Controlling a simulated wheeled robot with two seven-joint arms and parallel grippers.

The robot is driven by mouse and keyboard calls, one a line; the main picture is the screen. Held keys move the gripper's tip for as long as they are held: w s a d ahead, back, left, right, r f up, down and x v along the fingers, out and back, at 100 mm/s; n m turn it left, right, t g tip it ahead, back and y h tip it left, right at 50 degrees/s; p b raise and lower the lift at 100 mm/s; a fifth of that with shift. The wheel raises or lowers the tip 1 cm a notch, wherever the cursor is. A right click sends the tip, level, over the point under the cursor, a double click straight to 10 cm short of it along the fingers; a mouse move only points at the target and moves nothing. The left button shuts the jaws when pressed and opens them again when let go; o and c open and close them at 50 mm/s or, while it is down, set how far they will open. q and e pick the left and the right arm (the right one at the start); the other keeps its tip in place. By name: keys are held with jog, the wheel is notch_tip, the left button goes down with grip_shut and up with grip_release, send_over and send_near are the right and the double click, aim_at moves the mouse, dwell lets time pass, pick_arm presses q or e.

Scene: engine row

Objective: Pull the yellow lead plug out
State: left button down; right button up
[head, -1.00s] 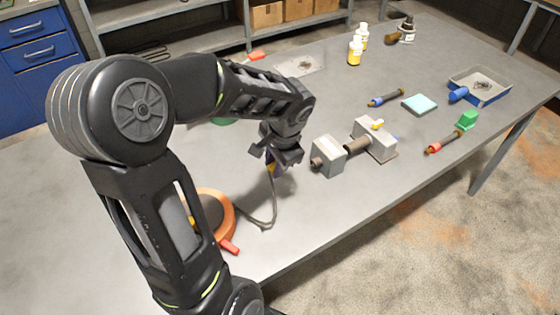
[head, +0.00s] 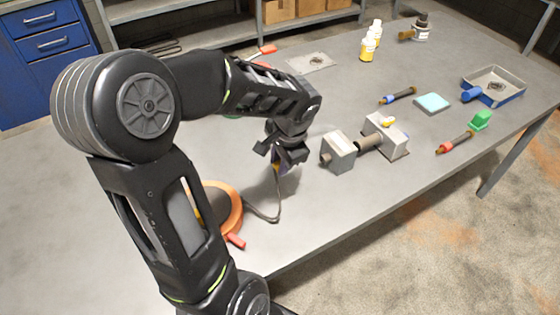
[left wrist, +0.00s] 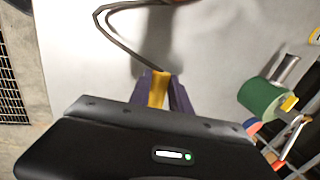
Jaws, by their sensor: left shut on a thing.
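My left gripper (head: 280,165) is shut on the yellow plug (left wrist: 158,88), seen between the purple fingertips in the left wrist view. A dark lead (left wrist: 125,40) runs from the plug and bends round; in the head view the lead (head: 268,217) curves on the table from below the gripper toward an orange ring (head: 236,212). The gripper is just left of a grey block (head: 338,150), with a gap between them. No socket shows around the plug in the wrist view. The right gripper is not in view.
Another grey block (head: 394,143) with a yellow top part stands right of the first, joined by a dark cylinder. Farther right are a teal pad (head: 432,103), a tray (head: 497,88) and a green block (head: 481,119). The front table edge is clear.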

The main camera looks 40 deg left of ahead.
aim_at(278, 187)
pick_arm(q)
jog(key=shift+f+b, duration=3.4)
jog(key=shift+f, duration=0.5)
jog(key=c, duration=1.4)
grip_release()
jog(key=shift+r, duration=0.25)
jog(key=shift+c, duration=0.5)
grip_shut()
jog(key=shift+r+p, duration=0.15)
jog(key=shift+p, duration=0.15)
jog(key=shift+r+p, duration=2.55)
jog(key=shift+r, duration=0.85)
